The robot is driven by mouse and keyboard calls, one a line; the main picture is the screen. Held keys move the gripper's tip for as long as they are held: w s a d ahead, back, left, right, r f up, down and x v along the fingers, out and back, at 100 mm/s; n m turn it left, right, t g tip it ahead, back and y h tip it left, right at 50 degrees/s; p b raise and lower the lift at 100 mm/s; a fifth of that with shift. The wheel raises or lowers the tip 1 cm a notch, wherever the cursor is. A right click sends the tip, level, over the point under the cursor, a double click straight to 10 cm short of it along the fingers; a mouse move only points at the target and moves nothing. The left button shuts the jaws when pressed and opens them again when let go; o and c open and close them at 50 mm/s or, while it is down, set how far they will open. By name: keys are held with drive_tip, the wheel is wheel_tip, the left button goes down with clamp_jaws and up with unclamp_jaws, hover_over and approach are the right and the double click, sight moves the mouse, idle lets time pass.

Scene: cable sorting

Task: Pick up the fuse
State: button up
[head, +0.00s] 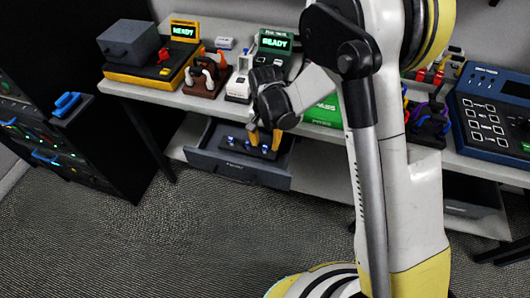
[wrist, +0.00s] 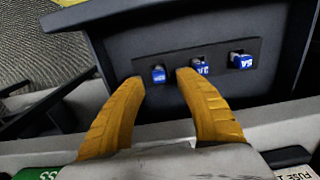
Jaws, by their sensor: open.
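Three small blue fuse-like blocks with white marks sit in a row on a dark strip (wrist: 220,64) inside an open grey drawer. In the wrist view they are the left block (wrist: 158,75), the middle block (wrist: 200,67) and the right block (wrist: 241,61). The task does not say which one is the fuse. My gripper (wrist: 158,80) has two yellow fingers, open and empty. In the wrist view its tips appear on either side of the left block, the right tip between it and the middle block. Whether they touch anything is unclear. In the head view my gripper (head: 265,142) is over the drawer.
The open drawer (head: 240,174) juts out below the bench (head: 210,103). Above it, the bench edge is close to my gripper. Devices with READY screens (head: 185,31) and a blue keypad unit (head: 490,115) crowd the bench. A black cabinet (head: 70,140) stands at left. The carpet in front is clear.

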wheel_tip(320, 180, down, 3)
drive_tip(key=shift+r+b, duration=0.15)
drive_tip(key=shift+b, duration=0.15)
drive_tip(key=shift+r, duration=0.1)
clamp_jaws()
drive_tip(key=shift+r, duration=0.1)
wheel_tip(320, 180, up, 4)
drive_tip(key=p, duration=0.2)
drive_tip(key=shift+r+p, duration=0.2)
drive_tip(key=shift+p, duration=0.15)
drive_tip(key=s+d+r+p, duration=0.5)
drive_tip(key=s+d+r, duration=0.3)
drive_tip(key=r, duration=0.1)
drive_tip(key=shift+d+r, duration=0.15)
drive_tip(key=shift+r, duration=0.1)
drive_tip(key=shift+s, duration=0.1)
